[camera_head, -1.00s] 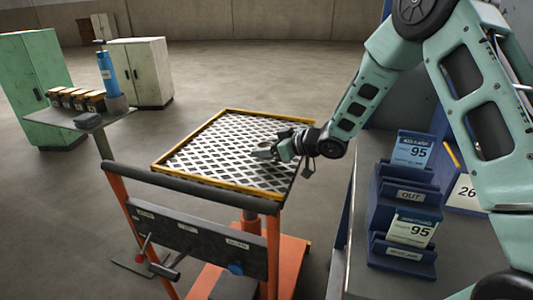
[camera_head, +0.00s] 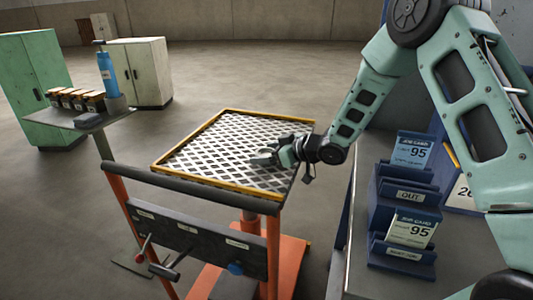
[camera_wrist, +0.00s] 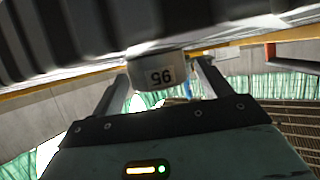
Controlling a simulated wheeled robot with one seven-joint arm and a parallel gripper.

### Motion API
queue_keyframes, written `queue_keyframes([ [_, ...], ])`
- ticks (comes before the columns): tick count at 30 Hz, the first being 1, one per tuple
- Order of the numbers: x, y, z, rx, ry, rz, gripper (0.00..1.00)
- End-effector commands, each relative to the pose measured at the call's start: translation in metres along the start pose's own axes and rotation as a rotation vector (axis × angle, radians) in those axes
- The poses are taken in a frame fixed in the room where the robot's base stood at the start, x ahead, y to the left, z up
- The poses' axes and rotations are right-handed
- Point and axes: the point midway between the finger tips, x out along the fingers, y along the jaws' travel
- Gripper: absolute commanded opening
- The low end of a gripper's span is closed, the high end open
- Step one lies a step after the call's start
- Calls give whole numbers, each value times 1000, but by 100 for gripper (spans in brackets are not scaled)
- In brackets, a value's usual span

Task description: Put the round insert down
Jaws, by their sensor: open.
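The round insert (camera_wrist: 160,74) is a short pale cylinder with a dark number on its side, upside down in the wrist view. It stands between the two fingers of my gripper (camera_wrist: 162,84), and its far end meets the dark slats of the cart top. The fingers are open, one on each side of it. In the head view my gripper (camera_head: 264,157) is low over the right part of the mesh-topped cart (camera_head: 213,180). The insert cannot be made out in the head view.
The cart top has a raised yellow rim (camera_head: 222,187) and a dark push handle (camera_head: 190,190) in front. Job card holders (camera_head: 405,215) stand on a grey bench to the right. A side stand (camera_head: 85,122) with a blue bottle (camera_head: 108,75) is at the left. Most of the mesh is bare.

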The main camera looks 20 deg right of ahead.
Motion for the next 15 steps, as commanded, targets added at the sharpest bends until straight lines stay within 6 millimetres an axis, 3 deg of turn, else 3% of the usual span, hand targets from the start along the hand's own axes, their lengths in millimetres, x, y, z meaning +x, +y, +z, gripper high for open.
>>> queue_keyframes([
  [9, -54, 1, -3, 2, -2, 3, 77],
  [15, -70, 1, -1, 1, -1, 1, 77],
])
